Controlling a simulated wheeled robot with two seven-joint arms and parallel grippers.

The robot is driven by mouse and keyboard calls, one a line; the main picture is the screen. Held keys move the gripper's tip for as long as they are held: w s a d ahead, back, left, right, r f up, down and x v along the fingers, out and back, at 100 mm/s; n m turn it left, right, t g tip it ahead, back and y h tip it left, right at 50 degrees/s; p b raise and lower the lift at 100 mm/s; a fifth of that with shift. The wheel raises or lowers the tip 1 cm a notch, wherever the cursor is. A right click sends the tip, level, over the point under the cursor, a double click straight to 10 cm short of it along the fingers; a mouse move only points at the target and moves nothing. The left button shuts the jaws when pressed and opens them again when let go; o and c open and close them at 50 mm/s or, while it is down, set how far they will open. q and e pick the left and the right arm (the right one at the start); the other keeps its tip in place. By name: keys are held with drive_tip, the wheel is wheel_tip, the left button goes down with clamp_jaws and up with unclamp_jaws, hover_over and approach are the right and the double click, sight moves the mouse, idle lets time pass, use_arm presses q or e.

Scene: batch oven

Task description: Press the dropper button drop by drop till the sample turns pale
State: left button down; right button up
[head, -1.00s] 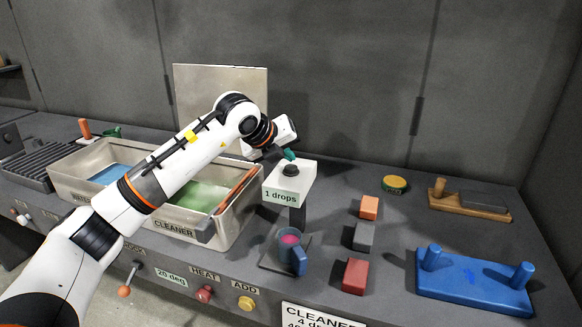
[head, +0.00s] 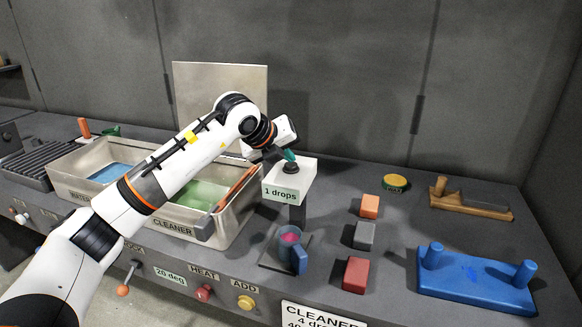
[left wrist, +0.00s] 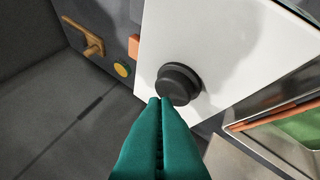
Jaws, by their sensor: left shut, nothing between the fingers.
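The white dropper (head: 291,182) stands on a dark post, with a label reading "1 drops" on its front. Its black button (head: 290,167) is on top, and it also shows in the left wrist view (left wrist: 178,84). My left gripper (head: 289,155) is shut, with its teal fingertips at the button; in the left wrist view the tips (left wrist: 160,100) overlap the button's near edge. I cannot tell whether they touch or press it. The blue-grey cup (head: 291,249) stands below the dropper, and the sample (head: 290,237) in it is pink. My right gripper is out of view.
The cleaner basin (head: 180,227) with green liquid stands left of the dropper. An orange block (head: 370,206), a grey block (head: 364,236) and a red block (head: 356,274) lie to the right. A blue fixture (head: 475,282) is further right. A sign (head: 318,317) is at the front.

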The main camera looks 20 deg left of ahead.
sight(287, 166)
use_arm(q)
drive_tip(key=shift+f+b, duration=0.45)
idle(0.6)
idle(0.4)
drive_tip(key=shift+r+p, duration=0.4)
drive_tip(key=shift+r, duration=0.5)
drive_tip(key=shift+r, duration=0.1)
drive_tip(key=shift+r+p, duration=1.4)
drive_tip(key=shift+r, duration=1.05)
